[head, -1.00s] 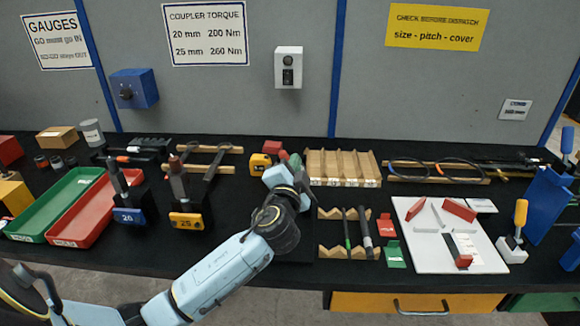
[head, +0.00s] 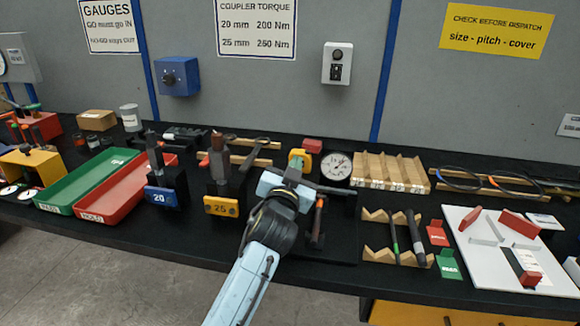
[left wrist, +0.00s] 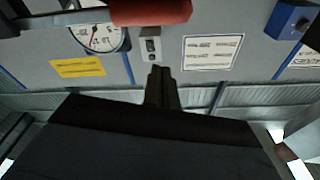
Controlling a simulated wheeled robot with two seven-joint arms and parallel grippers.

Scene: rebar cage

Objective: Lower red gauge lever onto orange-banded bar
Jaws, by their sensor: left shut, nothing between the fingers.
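My left gripper (head: 292,168) is over the dark gauge fixture at the middle of the bench. It is shut and empty; its dark fingertips (left wrist: 162,88) show pressed together in the left wrist view. A white round dial (head: 336,166) stands just right of it and also shows in the left wrist view (left wrist: 98,38). A red cylindrical grip (left wrist: 150,12), which looks like the lever's, is close to the wrist camera and apart from the fingertips. A small red-orange end (head: 320,203) shows beside my wrist in the head view. I cannot make out the orange-banded bar clearly. My right gripper is out of view.
Left are the blue 20 block (head: 161,197), the yellow-fronted 25 block (head: 221,206), and green (head: 75,197) and red (head: 112,205) trays. Right are a wooden slotted rack (head: 391,172), bars on notched wooden supports (head: 380,255) and a white board (head: 500,265).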

